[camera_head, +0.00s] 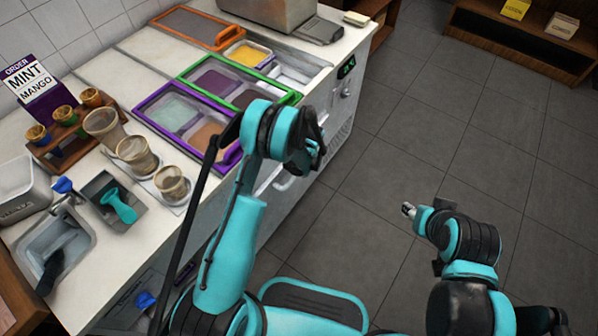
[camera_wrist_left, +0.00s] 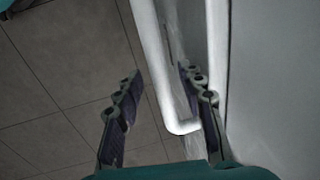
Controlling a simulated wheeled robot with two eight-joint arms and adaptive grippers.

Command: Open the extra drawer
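A white bar handle (camera_wrist_left: 160,75) on a pale drawer front (camera_wrist_left: 270,80) fills the middle of the left wrist view. My left gripper (camera_wrist_left: 160,105) is open, with one finger on each side of the bar in the picture. The right finger overlaps the gap between bar and front; I cannot tell whether either finger touches the bar. In the head view a white handle (camera_head: 285,183) shows on the counter's front beside my left arm, whose fingers are hidden there. My right gripper (camera_head: 408,210) is over open floor, away from the counter; its finger opening is too small to tell.
The counter holds purple-, green- and orange-framed topping bins (camera_head: 150,98), glass cups (camera_head: 135,155), a cone rack (camera_head: 70,125) and a sink (camera_head: 75,250). Tiled floor (camera_head: 400,130) to the right is clear. Wooden shelves (camera_head: 530,45) stand at the back right.

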